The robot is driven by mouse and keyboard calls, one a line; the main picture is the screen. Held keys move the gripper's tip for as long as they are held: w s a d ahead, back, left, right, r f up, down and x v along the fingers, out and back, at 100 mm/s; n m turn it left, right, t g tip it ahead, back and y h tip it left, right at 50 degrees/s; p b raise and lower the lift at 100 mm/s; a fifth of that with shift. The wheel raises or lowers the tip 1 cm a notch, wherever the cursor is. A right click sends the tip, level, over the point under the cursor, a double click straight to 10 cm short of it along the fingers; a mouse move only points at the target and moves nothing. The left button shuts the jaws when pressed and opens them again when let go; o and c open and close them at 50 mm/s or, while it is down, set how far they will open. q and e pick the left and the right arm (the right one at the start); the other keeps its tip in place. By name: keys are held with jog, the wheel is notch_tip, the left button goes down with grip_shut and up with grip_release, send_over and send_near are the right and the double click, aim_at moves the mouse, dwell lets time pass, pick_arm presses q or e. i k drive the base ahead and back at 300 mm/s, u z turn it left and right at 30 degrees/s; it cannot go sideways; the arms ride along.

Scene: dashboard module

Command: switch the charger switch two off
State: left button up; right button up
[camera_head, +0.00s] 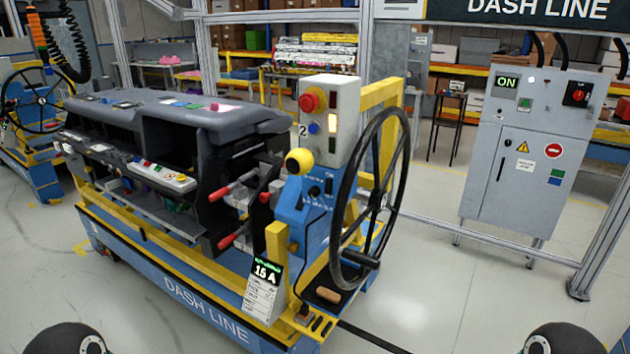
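A grey cabinet (530,150) stands at the right. It bears a lit green "ON" display (507,81), a small green control (525,104) and a red rotary switch (577,94) on a dark plate. Nearer, a light grey control box (345,95) marked "2" has a red button (311,102), a blue button (314,127) and a lit lamp (332,122). I cannot tell which control is charger switch two. Neither gripper is visible; only dark rounded parts of my arms show at the bottom corners.
A black handwheel (345,215) stands in front of the control box. The blue and yellow cart (165,275) carries a dark dashboard module (175,108) with red-handled clamps.

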aim_at(328, 184)
jog(key=z, duration=0.1)
jog(key=k, duration=1.3)
jog(key=u, duration=0.2)
jog(key=i, duration=0.65)
jog(key=u, duration=0.4)
jog(key=i, duration=1.4)
jog(key=z, duration=0.45)
